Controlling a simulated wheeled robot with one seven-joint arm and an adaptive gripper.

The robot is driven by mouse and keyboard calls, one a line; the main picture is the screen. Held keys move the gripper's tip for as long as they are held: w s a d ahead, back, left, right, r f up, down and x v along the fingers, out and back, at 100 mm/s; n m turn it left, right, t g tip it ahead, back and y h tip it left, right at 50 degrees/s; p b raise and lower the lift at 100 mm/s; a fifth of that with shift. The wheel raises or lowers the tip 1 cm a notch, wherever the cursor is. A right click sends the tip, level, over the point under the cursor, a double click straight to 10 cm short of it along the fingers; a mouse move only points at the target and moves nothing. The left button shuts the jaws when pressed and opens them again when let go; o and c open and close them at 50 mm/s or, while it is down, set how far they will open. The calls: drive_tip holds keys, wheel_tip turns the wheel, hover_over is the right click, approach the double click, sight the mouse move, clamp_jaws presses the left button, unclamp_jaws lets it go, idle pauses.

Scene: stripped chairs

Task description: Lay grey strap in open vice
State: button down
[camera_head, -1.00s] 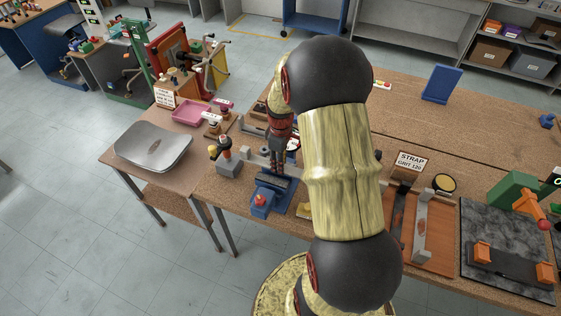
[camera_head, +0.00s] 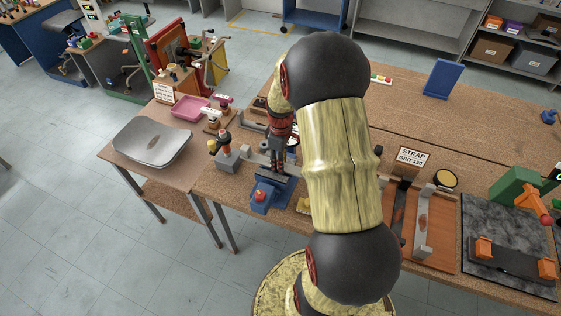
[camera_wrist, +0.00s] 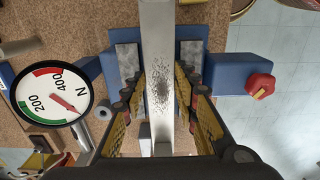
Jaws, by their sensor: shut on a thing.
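The grey strap (camera_wrist: 157,40) runs lengthwise through the middle of the wrist view, with a speckled patch on its face. My gripper (camera_wrist: 160,92) is shut on it, with a finger on each side. The blue vice (camera_wrist: 218,72) lies beneath, its two grey jaw plates apart, one left and one right of the strap. The strap lines up with the gap; I cannot tell how deep it sits. In the head view my gripper (camera_head: 277,168) is over the blue vice (camera_head: 265,197) and hides most of its jaws.
A round gauge (camera_wrist: 50,97) stands left of the vice, and a red knob (camera_wrist: 261,86) is at its right end. In the head view an orange tray (camera_head: 443,245) with bars and a dark slab (camera_head: 485,225) lie to the right. A curved metal seat (camera_head: 152,142) is at left.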

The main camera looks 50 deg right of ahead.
drive_tip(key=shift+f, duration=0.25)
drive_tip(key=c, duration=1.3)
unclamp_jaws()
wheel_tip(320, 180, up, 12)
drive_tip(key=shift+m, duration=0.3)
